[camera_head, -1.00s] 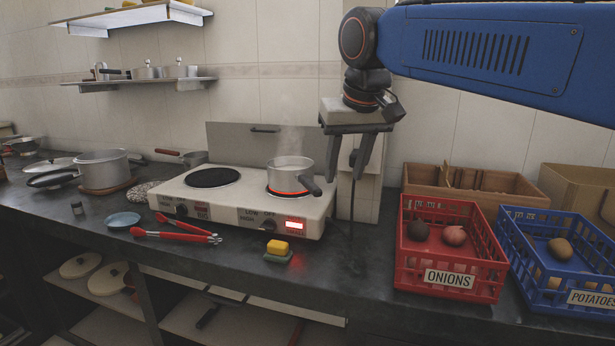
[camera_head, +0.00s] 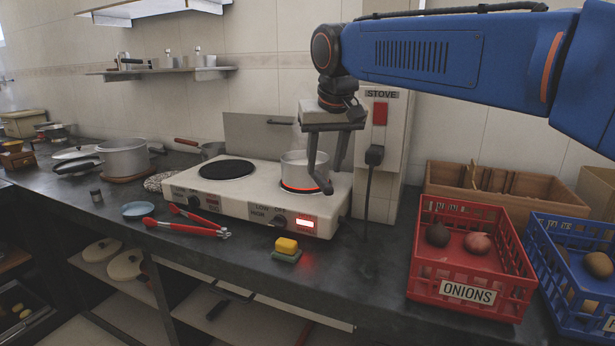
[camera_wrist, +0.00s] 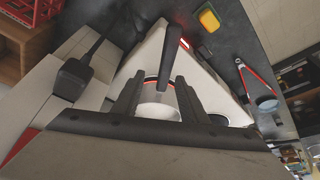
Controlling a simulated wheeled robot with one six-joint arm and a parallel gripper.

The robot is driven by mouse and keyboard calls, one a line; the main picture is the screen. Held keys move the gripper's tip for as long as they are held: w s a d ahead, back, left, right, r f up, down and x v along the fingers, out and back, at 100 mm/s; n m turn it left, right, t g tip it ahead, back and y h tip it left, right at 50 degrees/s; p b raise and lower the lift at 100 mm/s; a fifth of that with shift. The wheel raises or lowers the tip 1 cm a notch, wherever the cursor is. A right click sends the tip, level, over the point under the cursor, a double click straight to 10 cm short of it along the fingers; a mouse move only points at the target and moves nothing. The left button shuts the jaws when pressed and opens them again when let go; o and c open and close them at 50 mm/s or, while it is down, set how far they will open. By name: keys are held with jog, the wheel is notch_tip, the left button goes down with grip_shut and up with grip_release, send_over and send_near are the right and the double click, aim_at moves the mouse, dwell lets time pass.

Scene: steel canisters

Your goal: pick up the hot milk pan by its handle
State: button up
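The hot milk pan (camera_head: 296,168) is a small steel pan on the right burner, which glows red. My gripper (camera_head: 331,177) hangs over the pan's right side with fingers pointing down and partly hides it; the handle is hard to make out there. In the wrist view the pan (camera_wrist: 158,112) shows between my fingers, and its dark handle (camera_wrist: 167,55) runs up the picture past the fingertips. My gripper (camera_wrist: 157,82) is open, with a gap on both sides of the handle. I see no contact.
The white two-burner stove (camera_head: 262,222) has an empty left burner (camera_head: 227,169). A wall box with a plug (camera_head: 374,155) and cable stands right of it. A red onion crate (camera_head: 470,291), yellow sponge (camera_head: 286,245), red tongs (camera_head: 190,222) and a large pot (camera_head: 122,157) are around it.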

aim_at(322, 175)
jog(key=x, duration=0.3)
jog(key=shift+f, duration=0.15)
jog(key=shift+a+x, duration=0.2)
jog(key=shift+x, duration=1.15)
jog(key=shift+a+x, duration=0.2)
jog(key=shift+x, duration=1.1)
jog(key=shift+s, duration=0.1)
grip_shut()
